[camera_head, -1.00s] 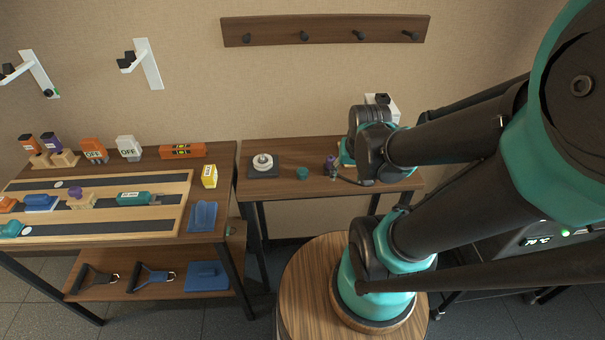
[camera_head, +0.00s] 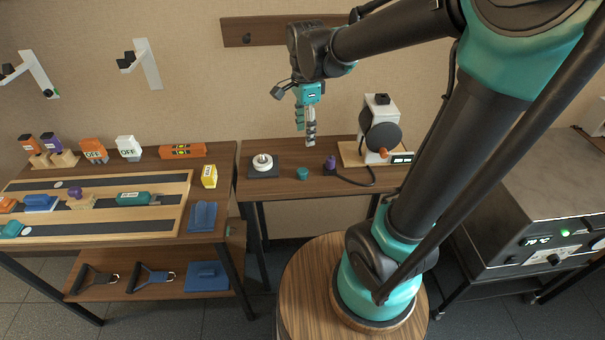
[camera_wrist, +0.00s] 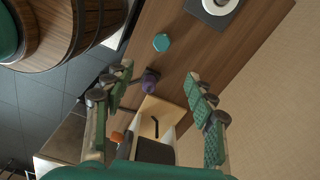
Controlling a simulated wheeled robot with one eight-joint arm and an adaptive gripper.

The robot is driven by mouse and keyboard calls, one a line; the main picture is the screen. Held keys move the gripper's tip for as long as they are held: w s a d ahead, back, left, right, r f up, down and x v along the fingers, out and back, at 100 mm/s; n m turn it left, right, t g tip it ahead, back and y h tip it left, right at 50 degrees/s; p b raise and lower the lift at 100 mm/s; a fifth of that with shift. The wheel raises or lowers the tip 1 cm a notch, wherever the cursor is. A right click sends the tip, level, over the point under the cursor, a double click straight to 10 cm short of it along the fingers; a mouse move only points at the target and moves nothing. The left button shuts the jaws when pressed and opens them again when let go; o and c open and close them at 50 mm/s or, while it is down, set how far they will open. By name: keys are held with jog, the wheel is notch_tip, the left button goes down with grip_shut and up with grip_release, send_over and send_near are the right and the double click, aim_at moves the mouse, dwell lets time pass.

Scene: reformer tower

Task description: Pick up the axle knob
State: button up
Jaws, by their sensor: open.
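A small purple knob-like piece (camera_head: 330,163) stands on the back table, with a black cable beside it. A short teal round piece (camera_head: 302,173) lies to its left. I cannot tell for sure which of them is the axle knob. My gripper (camera_head: 305,137) is open, pointing down above the back table, apart from both pieces. In the wrist view my gripper (camera_wrist: 160,75) has empty space between its green padded fingers. The purple piece (camera_wrist: 149,80) shows between the fingertips, nearer the left one, and the teal piece (camera_wrist: 161,42) lies beyond them.
A dark square base with a white round part (camera_head: 262,163) is at the table's left. A white machine with a dark disc (camera_head: 380,130) stands on a wooden board at the right. The left table (camera_head: 222,160) holds blocks and tracks. A peg rail (camera_head: 270,31) is behind my gripper.

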aim_at(304, 170)
notch_tip(304, 170, down, 15)
jog(key=shift+a, duration=0.1)
dwell(0.7)
jog(key=shift+c, duration=0.4)
jog(key=c, duration=1.2)
jog(key=shift+o, duration=0.2)
jog(key=shift+r, duration=0.1)
